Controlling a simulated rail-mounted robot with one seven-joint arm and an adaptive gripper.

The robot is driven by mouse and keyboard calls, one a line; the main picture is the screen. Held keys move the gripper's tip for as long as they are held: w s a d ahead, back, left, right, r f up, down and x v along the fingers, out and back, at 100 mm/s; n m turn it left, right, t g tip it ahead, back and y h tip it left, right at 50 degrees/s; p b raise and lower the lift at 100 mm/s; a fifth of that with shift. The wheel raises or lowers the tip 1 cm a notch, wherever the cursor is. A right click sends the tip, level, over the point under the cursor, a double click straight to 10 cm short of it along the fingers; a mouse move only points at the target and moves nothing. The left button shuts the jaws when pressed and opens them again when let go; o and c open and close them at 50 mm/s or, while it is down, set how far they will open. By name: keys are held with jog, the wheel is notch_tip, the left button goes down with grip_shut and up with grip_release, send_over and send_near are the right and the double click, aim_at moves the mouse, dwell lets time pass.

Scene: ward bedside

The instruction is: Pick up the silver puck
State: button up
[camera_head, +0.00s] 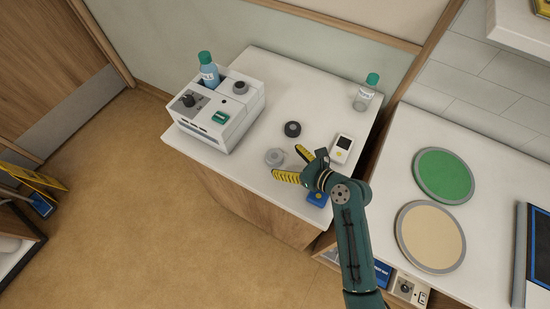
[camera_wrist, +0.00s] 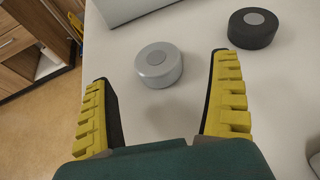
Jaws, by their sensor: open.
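The silver puck (camera_head: 274,157) is a short grey cylinder on the white bedside cabinet top. In the wrist view the silver puck (camera_wrist: 159,65) stands ahead of my fingertips, roughly between their lines and apart from both. My gripper (camera_head: 288,163) has yellow ribbed fingers and is open and empty, just right of the puck in the head view. In the wrist view the open fingers of my gripper (camera_wrist: 160,80) spread to either side. A black puck (camera_head: 292,129) with a grey centre sits behind the silver one; it also shows at upper right in the wrist view (camera_wrist: 253,28).
A white machine (camera_head: 222,113) with a blue bottle (camera_head: 208,72) stands on the left of the cabinet top (camera_head: 290,82). A white handheld device (camera_head: 342,146) and a blue item (camera_head: 318,197) lie near my gripper. A clear bottle (camera_head: 365,95) stands at the back right.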

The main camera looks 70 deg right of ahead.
aim_at(276, 157)
jog(key=b+x, duration=0.1)
jog(key=x, duration=0.4)
jog(key=shift+w+f, duration=0.15)
jog(key=shift+w, duration=0.2)
jog(key=c, duration=1.4)
